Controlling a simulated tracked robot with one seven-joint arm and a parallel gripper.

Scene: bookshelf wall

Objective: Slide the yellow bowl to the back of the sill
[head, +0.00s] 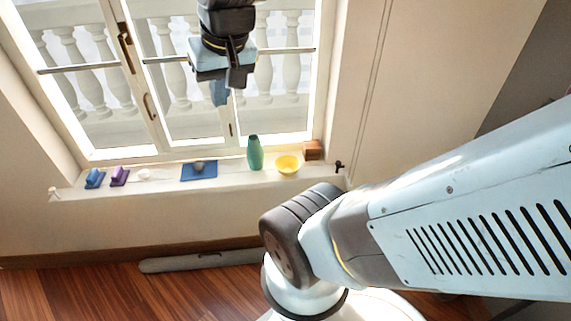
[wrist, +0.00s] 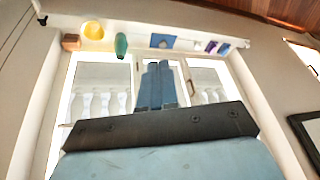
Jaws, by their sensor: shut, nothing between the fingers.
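The yellow bowl (head: 287,164) stands upright on the white window sill (head: 225,178), toward its right end, between a green vase and a brown block. It also shows in the wrist view (wrist: 93,30) at the upper left. My gripper (head: 219,93) is raised in front of the window, well above the sill and to the left of the bowl. Its fingers are together and empty, and they also show in the wrist view (wrist: 158,85). Nothing touches the bowl from my gripper.
A green vase (head: 254,152) stands just left of the bowl, and a brown block (head: 313,150) sits behind it to the right. A blue mat (head: 199,171) with a grey object, a white item (head: 143,174), a purple object (head: 119,176) and a blue object (head: 94,178) lie further left.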

